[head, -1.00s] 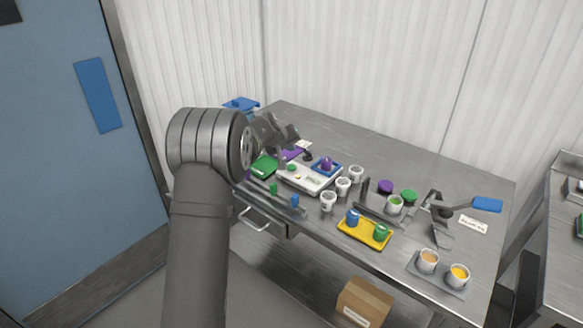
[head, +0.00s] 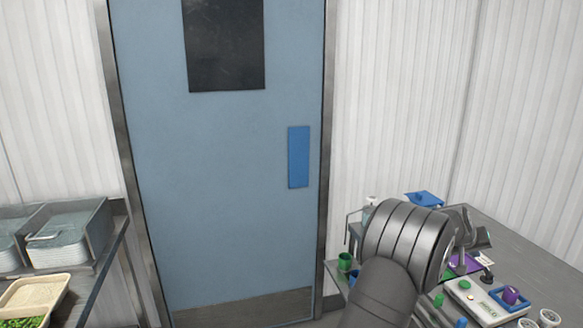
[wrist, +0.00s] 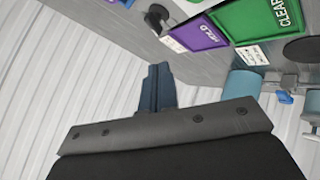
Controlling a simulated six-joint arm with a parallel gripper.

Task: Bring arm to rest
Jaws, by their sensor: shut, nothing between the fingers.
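My gripper shows in the wrist view as dark fingers (wrist: 157,88) shut together with nothing between them. It is off to the side of a steel worktop (wrist: 140,30), apart from the things on it. Beyond the fingertips are a purple mat marked HOLD (wrist: 198,32) and a green mat marked CLEAR (wrist: 262,22). In the head view my arm reaches up at the lower right, to the left end of the worktop (head: 540,262). The arm's thick grey joint hides part of that end, and the fingers cannot be made out there.
A white scale (head: 474,304) and a blue tray (head: 526,307) with a purple item stand near my arm. White cups (head: 549,318) are at the lower right. A blue door (head: 220,190) fills the middle. A side bench (head: 100,245) with containers is at left.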

